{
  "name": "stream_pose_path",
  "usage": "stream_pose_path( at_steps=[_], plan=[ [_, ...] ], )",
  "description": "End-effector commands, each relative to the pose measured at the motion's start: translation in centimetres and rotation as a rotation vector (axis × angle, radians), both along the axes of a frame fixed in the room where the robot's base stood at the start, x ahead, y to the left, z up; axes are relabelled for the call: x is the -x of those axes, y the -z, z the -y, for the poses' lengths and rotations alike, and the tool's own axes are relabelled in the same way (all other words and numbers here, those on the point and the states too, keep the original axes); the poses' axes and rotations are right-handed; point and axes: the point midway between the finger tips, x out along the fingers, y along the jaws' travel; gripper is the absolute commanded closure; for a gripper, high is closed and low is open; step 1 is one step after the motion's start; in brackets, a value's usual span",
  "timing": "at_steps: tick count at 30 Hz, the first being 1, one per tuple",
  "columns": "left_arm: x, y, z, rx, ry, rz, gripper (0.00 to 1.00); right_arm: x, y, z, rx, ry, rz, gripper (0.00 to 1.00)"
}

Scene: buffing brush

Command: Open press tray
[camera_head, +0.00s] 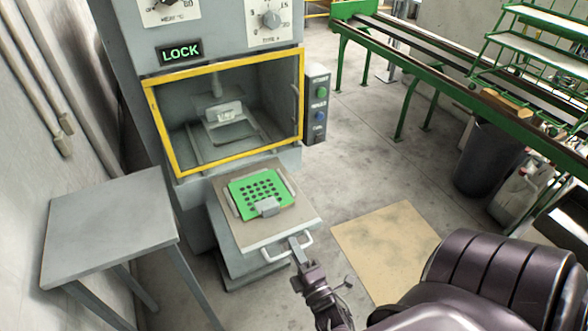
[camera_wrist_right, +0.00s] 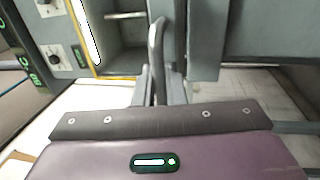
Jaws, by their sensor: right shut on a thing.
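The press tray (camera_head: 240,236) is a flat tan and grey slab sticking out of the front of the press, below its yellow-framed opening. A green plate with several holes (camera_head: 259,193) lies on it, with a small grey block at its front edge. A light metal handle (camera_head: 302,243) is at the tray's front right. My right gripper (camera_head: 299,250) is shut on the handle. In the right wrist view the handle (camera_wrist_right: 156,45) rises as a curved bar from between the gripper fingers (camera_wrist_right: 160,88). My left gripper is not in view.
The grey press (camera_head: 215,60) has a lit LOCK sign and a button panel (camera_head: 317,105) at its right. A grey side table (camera_head: 105,225) stands left of the tray. A tan mat (camera_head: 385,250) lies on the floor at right. A green conveyor (camera_head: 440,85) stands behind.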

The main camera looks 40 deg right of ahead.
Motion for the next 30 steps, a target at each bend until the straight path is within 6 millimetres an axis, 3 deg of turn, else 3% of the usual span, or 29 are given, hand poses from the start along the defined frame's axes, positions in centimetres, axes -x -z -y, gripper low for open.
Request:
stream_pose_path(
  at_steps=[3,4,8,19,30],
  plan=[
    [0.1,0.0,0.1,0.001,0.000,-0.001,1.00,0.0,0.1,0.0,-0.001,0.000,-0.003,1.00],
    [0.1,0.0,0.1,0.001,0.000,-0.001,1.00,0.0,0.1,0.0,-0.001,0.000,-0.003,0.88],
    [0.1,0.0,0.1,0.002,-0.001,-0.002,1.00,0.0,0.1,0.0,-0.001,0.000,-0.003,0.71],
    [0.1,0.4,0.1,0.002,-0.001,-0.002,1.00,0.7,0.3,-0.2,0.000,-0.001,-0.002,0.71],
    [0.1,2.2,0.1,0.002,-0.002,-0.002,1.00,6.3,1.6,-1.5,-0.001,-0.001,-0.005,0.71]
  ],
)
